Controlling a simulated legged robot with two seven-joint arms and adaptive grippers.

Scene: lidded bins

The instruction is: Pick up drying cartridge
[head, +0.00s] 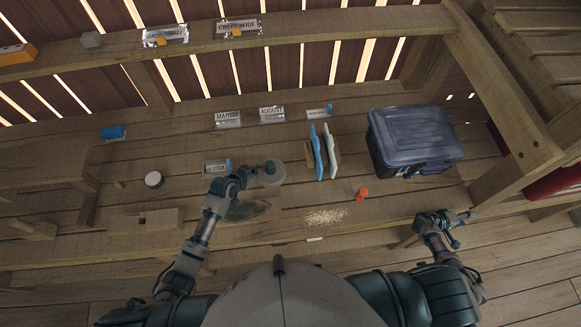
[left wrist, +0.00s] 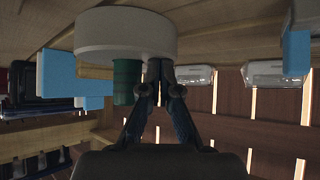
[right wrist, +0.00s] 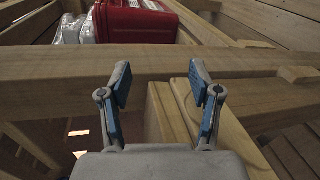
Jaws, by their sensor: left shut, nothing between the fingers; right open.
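A small orange cylinder (head: 361,193) stands on the bench right of centre; it may be the drying cartridge, but no label shows. My left gripper (head: 250,172) is at the disc's left side. In the left wrist view, its fingertips (left wrist: 160,68) are shut and empty beside the green knob (left wrist: 127,82), close to the disc (left wrist: 125,34); contact is unclear. My right gripper (head: 452,226) is open and empty near the bench's front right edge, also in the right wrist view (right wrist: 160,80).
A dark bin with a blue lid (head: 415,135) stands at the right. Upright blue-and-white packets (head: 323,152) stand between disc and bin. Loose grains (head: 326,216) lie in front. A small round tin (head: 153,180) and a blue block (head: 113,132) are at the left. A wooden post (head: 505,90) rises right.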

